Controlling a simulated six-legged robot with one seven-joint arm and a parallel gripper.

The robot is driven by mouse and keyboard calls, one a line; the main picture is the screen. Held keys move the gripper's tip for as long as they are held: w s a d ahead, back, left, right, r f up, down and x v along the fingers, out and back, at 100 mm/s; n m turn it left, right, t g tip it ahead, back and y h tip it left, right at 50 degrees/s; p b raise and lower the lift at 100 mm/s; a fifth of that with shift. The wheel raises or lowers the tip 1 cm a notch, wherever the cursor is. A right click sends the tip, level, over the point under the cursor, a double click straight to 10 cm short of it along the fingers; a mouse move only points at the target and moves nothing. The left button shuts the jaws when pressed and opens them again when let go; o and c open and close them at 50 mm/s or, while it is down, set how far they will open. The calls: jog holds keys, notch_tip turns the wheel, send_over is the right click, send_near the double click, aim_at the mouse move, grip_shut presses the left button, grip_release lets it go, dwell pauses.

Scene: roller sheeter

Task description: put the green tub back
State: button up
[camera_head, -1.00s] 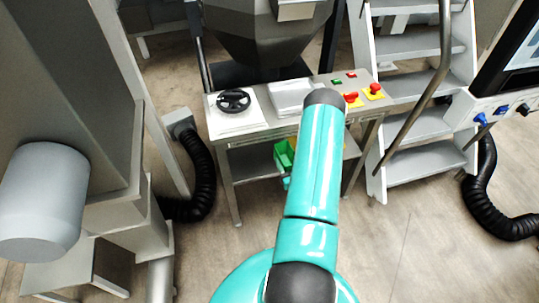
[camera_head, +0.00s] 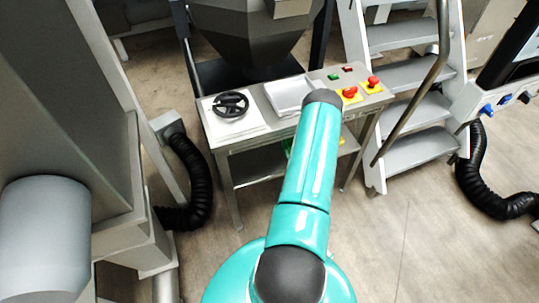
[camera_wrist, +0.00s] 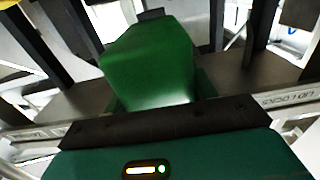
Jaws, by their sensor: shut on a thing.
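The green tub (camera_wrist: 150,60) fills the upper middle of the wrist view, right in front of my gripper (camera_wrist: 152,88). My gripper is shut on it; the exact contact of the fingertips is hard to make out. In the head view only a thin green sliver of the tub (camera_head: 288,146) shows at the left edge of my arm, below the machine's table top. My arm hides the rest of the tub and my gripper there.
The steel table (camera_head: 240,140) has a black handwheel (camera_head: 230,104), a shallow tray (camera_head: 288,95) and red buttons on yellow plates (camera_head: 350,92). A lower shelf (camera_head: 258,164) lies beneath. Steps (camera_head: 415,110) stand right. A black hose (camera_head: 192,180) lies left; open floor in front.

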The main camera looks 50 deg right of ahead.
jog(key=w+f, duration=0.2)
jog(key=w, duration=0.2)
jog(key=w+d+f, duration=0.1)
jog(key=w+f, duration=0.2)
jog(key=w+d+f, duration=0.1)
jog(key=w+f, duration=0.2)
jog(key=w, duration=0.1)
jog(key=shift+w+f, duration=0.25)
jog(key=shift+w, duration=0.1)
jog(key=shift+w+d+f, duration=0.15)
jog(key=shift+w+f, duration=0.3)
jog(key=shift+f, duration=0.1)
jog(key=shift+w+f, duration=0.15)
jog(key=shift+f, duration=1.45)
jog(key=o, duration=1.2)
jog(key=shift+f, duration=0.1)
jog(key=v, duration=1.2)
